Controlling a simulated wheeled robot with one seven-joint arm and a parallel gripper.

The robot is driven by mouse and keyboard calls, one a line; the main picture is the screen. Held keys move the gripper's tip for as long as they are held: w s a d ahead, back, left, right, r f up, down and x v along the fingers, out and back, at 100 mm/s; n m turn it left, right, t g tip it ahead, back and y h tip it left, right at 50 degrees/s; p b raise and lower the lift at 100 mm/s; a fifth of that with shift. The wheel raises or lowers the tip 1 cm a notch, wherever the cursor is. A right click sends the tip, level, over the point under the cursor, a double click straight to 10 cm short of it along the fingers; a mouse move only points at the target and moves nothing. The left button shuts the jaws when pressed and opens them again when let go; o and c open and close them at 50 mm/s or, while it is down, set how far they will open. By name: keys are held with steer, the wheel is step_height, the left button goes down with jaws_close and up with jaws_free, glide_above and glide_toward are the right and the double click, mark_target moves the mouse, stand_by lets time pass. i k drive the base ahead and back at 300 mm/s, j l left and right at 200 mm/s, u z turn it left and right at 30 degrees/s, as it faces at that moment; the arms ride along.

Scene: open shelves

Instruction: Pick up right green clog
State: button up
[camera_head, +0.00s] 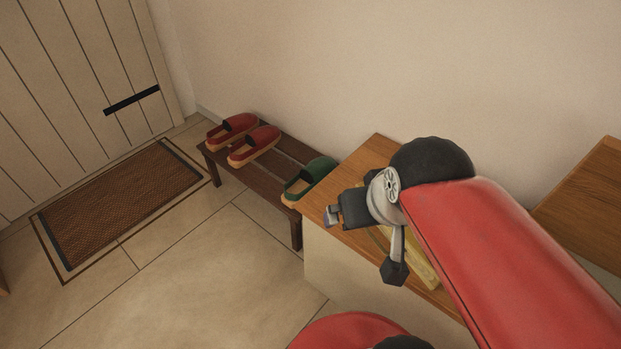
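One green clog (318,170) with a pale sole sits at the right end of a low dark wooden bench (217,172), close to the cabinet. No second green clog shows. My gripper (331,216) is at the end of my red and black arm, over the left front edge of the wooden cabinet top. In the picture it is just below and right of the green clog, apart from it. It looks small and side-on, with a greyish purple patch at its tip. Whether its fingers are open or shut does not show clearly.
Two red clogs (233,128) (255,146) stand on the bench's left part. The cabinet (358,166) has a wooden top with a yellow thing (424,263) partly hidden by my arm. A brown doormat (121,206) lies by the door. The tiled floor before the bench is clear.

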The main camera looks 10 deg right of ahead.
mark_target(317, 169)
steer(key=i+j+z, duration=0.4)
steer(key=j, duration=0.25)
steer(key=i+j+z, duration=0.2)
steer(key=j, duration=0.15)
